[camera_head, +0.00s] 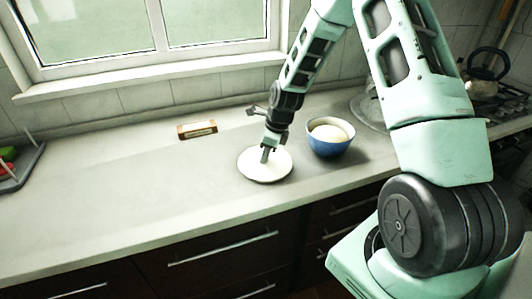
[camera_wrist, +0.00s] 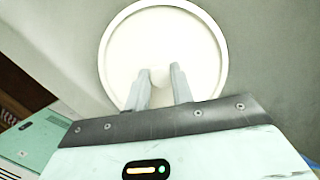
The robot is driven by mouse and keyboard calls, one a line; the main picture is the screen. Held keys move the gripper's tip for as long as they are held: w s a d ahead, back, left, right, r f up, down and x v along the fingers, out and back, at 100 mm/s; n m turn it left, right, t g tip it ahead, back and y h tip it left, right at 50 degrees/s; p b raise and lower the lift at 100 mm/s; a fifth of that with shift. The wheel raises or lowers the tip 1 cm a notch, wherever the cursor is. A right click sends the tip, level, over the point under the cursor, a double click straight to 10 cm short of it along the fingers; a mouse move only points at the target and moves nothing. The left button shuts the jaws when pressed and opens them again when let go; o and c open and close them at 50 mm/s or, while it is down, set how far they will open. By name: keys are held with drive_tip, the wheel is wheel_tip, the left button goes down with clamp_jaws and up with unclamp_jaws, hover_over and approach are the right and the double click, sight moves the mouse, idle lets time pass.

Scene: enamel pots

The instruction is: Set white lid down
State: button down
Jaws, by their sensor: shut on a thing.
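The white lid (camera_head: 254,170) is a round, pale disc at the middle of the counter in the head view, left of a blue pot. My gripper (camera_head: 267,155) points down over its centre. In the wrist view the lid (camera_wrist: 205,50) fills the upper middle, and my gripper (camera_wrist: 160,80) is shut on its small central knob (camera_wrist: 159,77). The lid looks level and is on or just above the counter; I cannot tell whether it touches. The blue pot (camera_head: 328,146) stands upright to the right with something pale and rounded in its mouth.
A small brown box (camera_head: 197,129) lies on the counter behind and left of the lid. A grey rack (camera_head: 22,170) stands at the far left. A sink (camera_head: 370,112) and a stove with a kettle (camera_head: 487,70) are to the right. The counter (camera_head: 120,210) left of the lid is clear.

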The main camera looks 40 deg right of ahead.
sight(276, 163)
drive_tip(key=c, duration=1.2)
unclamp_jaws()
drive_tip(key=shift+f, duration=0.1)
drive_tip(key=b+v, duration=0.2)
drive_tip(key=v, duration=1)
drive_tip(key=s+a+r+n+g, duration=0.1)
drive_tip(key=s+a+n, duration=0.2)
drive_tip(key=a+n, duration=0.35)
drive_tip(key=s+a+r+n, duration=0.2)
drive_tip(key=s+a+n, duration=0.25)
drive_tip(key=a, duration=0.35)
drive_tip(key=s+a+r+n+g, duration=0.1)
drive_tip(key=s+a+n, duration=0.2)
drive_tip(key=a+n, duration=0.35)
drive_tip(key=s+a+n, duration=0.4)
drive_tip(key=s+n, duration=0.4)
drive_tip(key=n, duration=0.1)
drive_tip(key=s+a+n+h, duration=0.1)
drive_tip(key=s+a+n, duration=0.2)
drive_tip(key=s+n, duration=0.6)
drive_tip(key=shift+s+a+r+h, duration=0.3)
drive_tip(key=shift+a+r, duration=0.1)
drive_tip(key=shift+r, duration=0.1)
